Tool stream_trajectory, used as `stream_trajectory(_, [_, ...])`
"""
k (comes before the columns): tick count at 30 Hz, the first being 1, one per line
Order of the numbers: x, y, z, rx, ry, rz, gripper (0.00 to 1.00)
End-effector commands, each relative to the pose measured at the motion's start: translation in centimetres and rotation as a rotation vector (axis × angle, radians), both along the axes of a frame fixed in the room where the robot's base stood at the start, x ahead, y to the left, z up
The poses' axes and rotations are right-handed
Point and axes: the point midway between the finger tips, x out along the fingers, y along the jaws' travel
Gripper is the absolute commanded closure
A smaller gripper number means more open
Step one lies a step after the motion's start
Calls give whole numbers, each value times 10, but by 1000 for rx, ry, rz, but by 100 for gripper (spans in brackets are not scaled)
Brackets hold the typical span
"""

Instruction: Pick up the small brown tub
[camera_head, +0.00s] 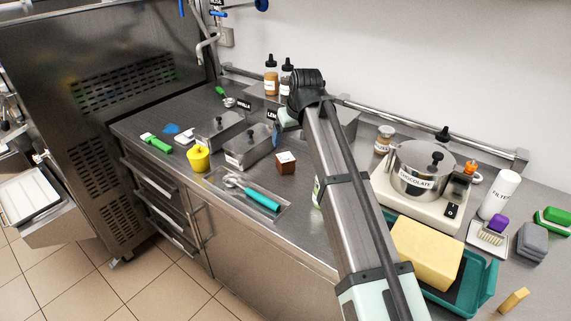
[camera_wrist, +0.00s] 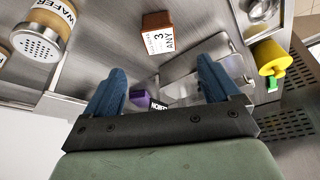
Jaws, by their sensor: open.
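The small brown tub (camera_head: 285,167) has a white top and stands upright on the steel counter, right of the lidded steel containers. In the wrist view the brown tub (camera_wrist: 157,22) shows a white label and lies beyond my fingertips, roughly centred between them. My gripper (camera_wrist: 163,72) is open, its two blue fingers spread with nothing held. In the head view my arm hides most of the gripper; a blue finger (camera_head: 276,134) shows behind the tub, apart from it.
Steel containers (camera_head: 247,146) and a yellow cup (camera_head: 199,158) stand left of the tub. A tray (camera_head: 283,205) with a teal-handled scoop (camera_head: 262,199) lies in front. A wafer jar (camera_wrist: 41,38) is at left in the wrist view. A chocolate pot (camera_head: 422,165) stands right.

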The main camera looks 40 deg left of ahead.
Motion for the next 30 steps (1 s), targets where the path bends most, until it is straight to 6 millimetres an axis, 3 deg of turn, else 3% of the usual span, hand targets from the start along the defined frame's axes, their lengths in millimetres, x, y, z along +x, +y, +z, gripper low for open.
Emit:
stream_trajectory(12, [12,22,-60,-1,0,0,11])
stream_trajectory(23, [16,28,-78,0,-2,-2,11])
stream_trajectory(30, [20,33,-102,0,-1,0,11])
